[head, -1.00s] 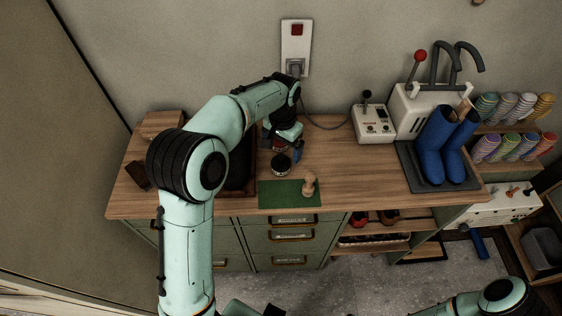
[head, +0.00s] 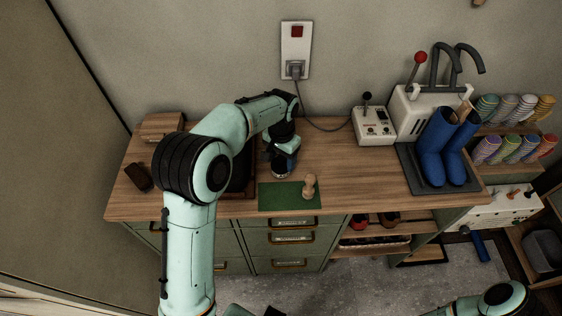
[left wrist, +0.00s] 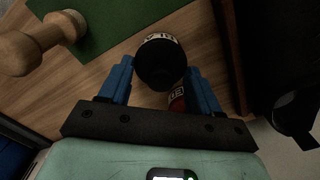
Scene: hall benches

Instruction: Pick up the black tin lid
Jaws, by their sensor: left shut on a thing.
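The black tin lid (left wrist: 161,64) is a dark round disc on top of a small tin whose pale label with dark letters shows at its far edge in the left wrist view. My left gripper (head: 283,163) points down over this tin, behind the green mat. In the left wrist view the blue fingers (left wrist: 161,82) are closed on either side of the lid. The tin (head: 281,173) stands on the wooden bench top (head: 345,165). A second tin with a red label (left wrist: 177,103) is partly hidden behind the lid. My right gripper is out of view.
A green mat (head: 280,199) with a wooden knobbed tool (head: 309,187) lies in front of the tin. A dark tray (head: 244,186) is close at the left. A white control box (head: 373,125) and blue boots (head: 434,150) stand to the right. Bare bench lies between.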

